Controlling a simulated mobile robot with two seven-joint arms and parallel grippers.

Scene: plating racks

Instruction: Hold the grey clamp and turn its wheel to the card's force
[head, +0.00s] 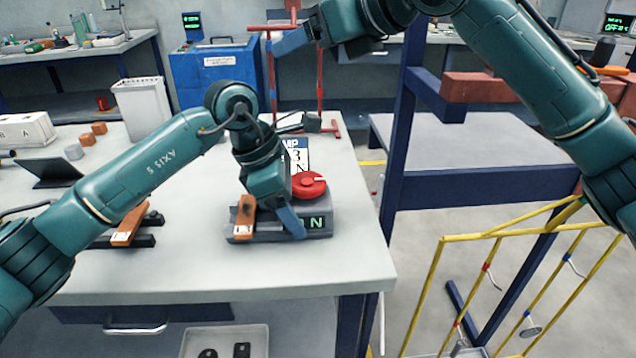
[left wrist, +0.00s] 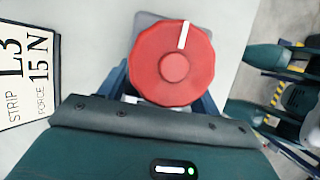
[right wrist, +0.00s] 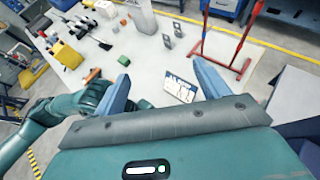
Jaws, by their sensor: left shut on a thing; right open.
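The grey clamp (head: 270,238) stands near the front edge of the table. My left gripper (head: 276,215) is shut on it from above. The clamp's red wheel (head: 309,186) also shows in the left wrist view (left wrist: 172,62), between the fingers, with a white mark pointing up and slightly right. The clamp's display (head: 317,223) shows a green "N"; a finger hides its digits. An orange labelled strip (head: 243,218) sits at the clamp's left end. The card (left wrist: 28,75) reads "STRIP L3, FORCE 15 N". My right gripper (right wrist: 165,85) is open and empty, high above the table's back part.
Another orange strip (head: 128,225) lies on dark pieces to the left. A red stand (head: 320,90) rises at the table's back edge, close to my right gripper in the head view. A yellow rack (head: 500,236) stands right of the table. The table's front right is clear.

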